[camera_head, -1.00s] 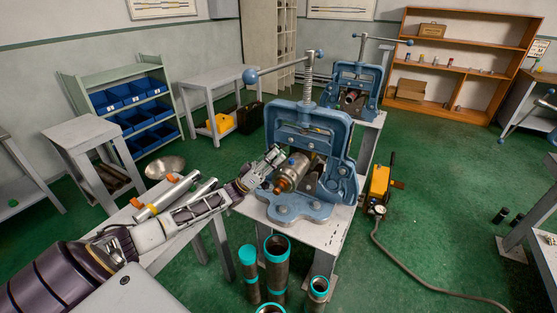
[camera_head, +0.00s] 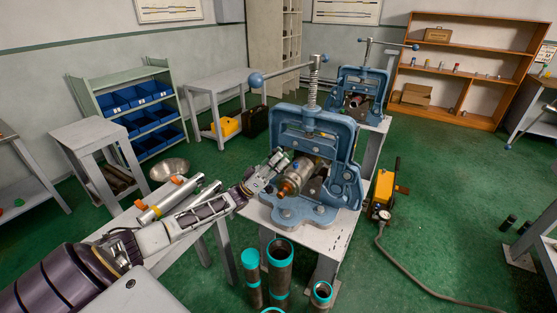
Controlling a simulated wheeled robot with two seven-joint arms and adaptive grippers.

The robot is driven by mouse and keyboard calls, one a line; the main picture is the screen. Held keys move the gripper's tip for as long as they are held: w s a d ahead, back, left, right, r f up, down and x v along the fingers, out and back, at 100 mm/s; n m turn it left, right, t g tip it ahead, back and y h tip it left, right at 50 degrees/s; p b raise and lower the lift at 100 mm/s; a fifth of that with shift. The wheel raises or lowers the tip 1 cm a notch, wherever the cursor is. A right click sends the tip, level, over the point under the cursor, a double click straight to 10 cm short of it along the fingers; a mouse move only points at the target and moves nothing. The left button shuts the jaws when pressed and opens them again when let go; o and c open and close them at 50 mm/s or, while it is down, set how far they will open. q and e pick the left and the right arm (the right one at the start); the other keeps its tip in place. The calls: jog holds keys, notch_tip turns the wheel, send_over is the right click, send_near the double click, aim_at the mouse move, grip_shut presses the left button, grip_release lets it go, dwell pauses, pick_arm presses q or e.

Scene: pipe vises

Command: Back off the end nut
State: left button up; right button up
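A grey metal cylinder (camera_head: 300,173) with a copper-coloured end nut (camera_head: 286,188) lies in the blue pipe vise (camera_head: 341,192) on the near white stand. The nut end faces toward me and slightly left. My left gripper (camera_head: 276,160) is at the left side of the cylinder, close above and behind the nut. At this size I cannot tell whether its fingers touch the cylinder or how far apart they are. My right gripper is out of view.
A second blue vise (camera_head: 357,92) stands behind. A yellow pump (camera_head: 383,190) with a hose is on the floor at right. Upright pipes with teal ends (camera_head: 279,262) stand in front. A bench with silver tubes (camera_head: 170,202) lies under my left arm.

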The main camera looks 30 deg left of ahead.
pick_arm(q)
jog(key=shift+s+a+f, duration=0.2)
jog(key=shift+f, duration=0.15)
jog(key=v, duration=1.1)
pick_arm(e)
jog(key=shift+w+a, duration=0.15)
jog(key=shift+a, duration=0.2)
pick_arm(q)
jog(key=shift+s, duration=0.1)
